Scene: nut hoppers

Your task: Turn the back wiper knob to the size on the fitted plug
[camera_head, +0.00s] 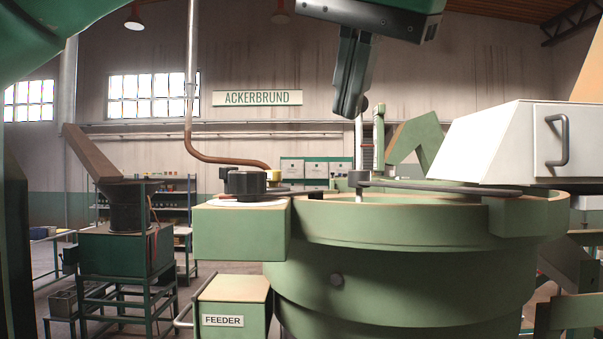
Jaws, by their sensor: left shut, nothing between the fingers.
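A thin upright rod (359,135) rises from a dark bar (440,187) across the bowl top, with a dark rounded end. My left gripper (349,112) hangs from the top, shut and empty, its fingertips overlapping the rod's upper end in the picture. I cannot tell whether they touch, nor which part is the back wiper knob. My right gripper is out of view.
A white hopper with a handle (510,145) stands at the right, close to the bowl. A brown pipe (205,158) bends down near the knob. A FEEDER box (232,303) is below. A green stand (125,255) is at the far left.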

